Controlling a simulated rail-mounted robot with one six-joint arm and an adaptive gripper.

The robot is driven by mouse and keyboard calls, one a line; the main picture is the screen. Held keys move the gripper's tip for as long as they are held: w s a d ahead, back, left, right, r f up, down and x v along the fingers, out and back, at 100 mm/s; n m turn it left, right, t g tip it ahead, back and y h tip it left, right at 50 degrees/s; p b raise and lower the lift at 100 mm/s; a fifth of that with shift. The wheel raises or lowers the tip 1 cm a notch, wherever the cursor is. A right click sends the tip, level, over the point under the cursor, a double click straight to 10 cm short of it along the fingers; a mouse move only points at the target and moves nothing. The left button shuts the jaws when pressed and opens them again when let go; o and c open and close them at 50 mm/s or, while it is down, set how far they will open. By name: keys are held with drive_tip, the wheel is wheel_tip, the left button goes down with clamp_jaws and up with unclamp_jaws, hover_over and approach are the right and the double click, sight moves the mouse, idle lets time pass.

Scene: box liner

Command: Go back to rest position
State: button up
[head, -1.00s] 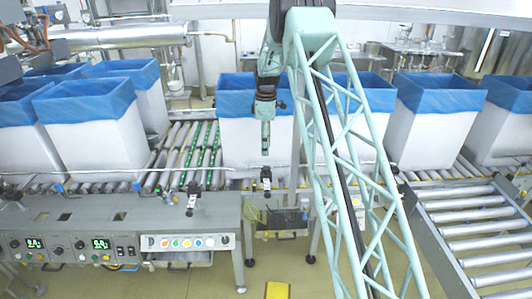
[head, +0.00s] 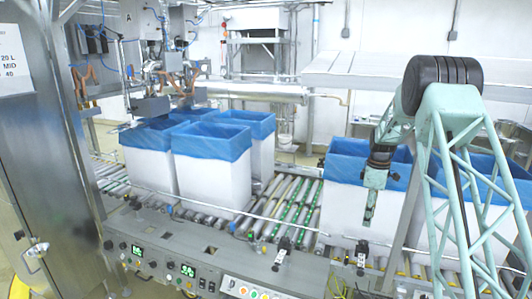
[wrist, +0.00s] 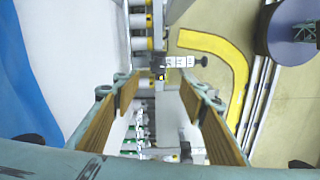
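My gripper (head: 368,208) hangs pointing down in the head view, in front of a white box with a blue liner (head: 340,195). In the wrist view my gripper (wrist: 160,108) has its two tan-padded fingers spread wide apart, with nothing between them. Beyond the fingers the wrist view shows conveyor hardware (wrist: 150,45) and the floor. A white box side with blue liner (wrist: 60,45) fills the left of the wrist view, beside the fingers. Whether the gripper touches the box cannot be told.
Several lined white boxes (head: 212,180) stand on the roller conveyor (head: 285,205) at left. A control panel (head: 180,262) runs along the front. A steel cabinet (head: 45,150) stands at far left. Yellow floor marking (wrist: 222,50) and a dark round base (wrist: 290,28) show in the wrist view.

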drive_tip(key=s+a+r+m+t, duration=0.1)
drive_tip(key=s+a+r+m, duration=0.1)
drive_tip(key=s+a+r, duration=0.55)
drive_tip(key=s+a+r+m, duration=0.2)
drive_tip(key=s+a+r, duration=0.2)
drive_tip(key=s+r, duration=0.7)
drive_tip(key=s+a+r+m+t, duration=0.1)
drive_tip(key=s+a+r, duration=0.5)
drive_tip(key=r, duration=0.7)
drive_tip(key=s+a+m+t, duration=0.1)
drive_tip(key=s+a+m, duration=0.2)
drive_tip(key=s, duration=1.7)
drive_tip(key=s+a+m+t, duration=0.1)
drive_tip(key=s+a+m, duration=0.2)
drive_tip(key=s, duration=1.7)
drive_tip(key=a+b, duration=0.1)
drive_tip(key=a, duration=0.2)
drive_tip(key=shift+s+r, duration=0.25)
drive_tip(key=shift+r, duration=0.15)
